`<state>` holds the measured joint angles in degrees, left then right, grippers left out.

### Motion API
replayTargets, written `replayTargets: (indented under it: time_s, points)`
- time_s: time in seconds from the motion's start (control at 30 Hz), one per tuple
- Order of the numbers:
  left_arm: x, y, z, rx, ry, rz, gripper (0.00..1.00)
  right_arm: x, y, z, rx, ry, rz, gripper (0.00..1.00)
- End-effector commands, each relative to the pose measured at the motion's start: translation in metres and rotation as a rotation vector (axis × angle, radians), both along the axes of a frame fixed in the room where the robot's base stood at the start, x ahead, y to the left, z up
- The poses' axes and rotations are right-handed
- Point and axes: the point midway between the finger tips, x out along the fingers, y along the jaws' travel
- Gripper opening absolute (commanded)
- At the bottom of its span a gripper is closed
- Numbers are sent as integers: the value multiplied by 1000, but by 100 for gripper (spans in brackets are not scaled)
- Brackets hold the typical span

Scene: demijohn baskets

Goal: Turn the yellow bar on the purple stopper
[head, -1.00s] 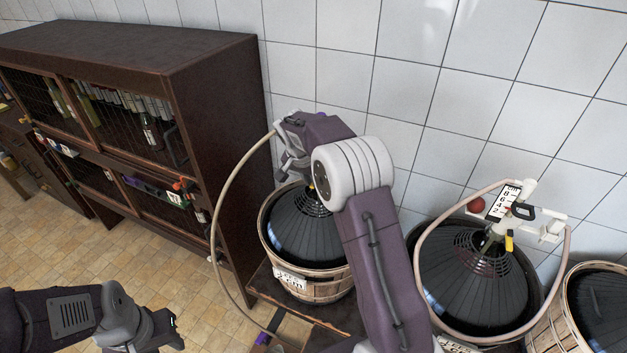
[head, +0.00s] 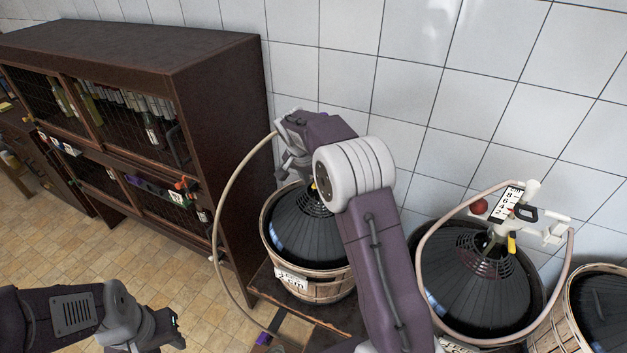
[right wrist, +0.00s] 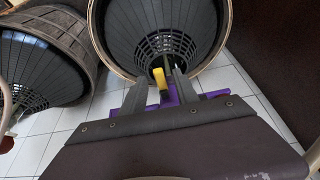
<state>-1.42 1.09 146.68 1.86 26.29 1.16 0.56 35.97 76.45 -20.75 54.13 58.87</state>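The yellow bar (right wrist: 160,82) shows in the right wrist view between the two fingers of my right gripper (right wrist: 163,84), with small gaps at its sides. The fingers are apart, one on each side of it. The purple stopper (right wrist: 173,96) shows only in part behind the fingers. It sits over the neck of a dark ribbed demijohn (right wrist: 150,28) in a basket. My left gripper (head: 172,330) is low at the left, away from the demijohns.
A demijohn with a white stopper (head: 527,212), a red ball (head: 478,206) and a number plate stands at the right. A beige hose (head: 217,225) loops left of the middle basket. A dark bottle cabinet (head: 225,120) stands at the left. The tiled floor before it is clear.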

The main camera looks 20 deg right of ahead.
Motion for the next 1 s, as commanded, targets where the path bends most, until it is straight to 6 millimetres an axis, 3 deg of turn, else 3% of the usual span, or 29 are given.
replayTargets:
  time_s: [0.4,0.9,1.0]
  points:
    - [0,0,-11,0,0,0,36,-19,24,73,1,-4,2,36]
    - [0,0,-11,0,0,0,36,-21,25,79,0,-2,-1,36]
    - [0,0,-13,0,0,0,36,-22,23,93,2,-36,-3,36]
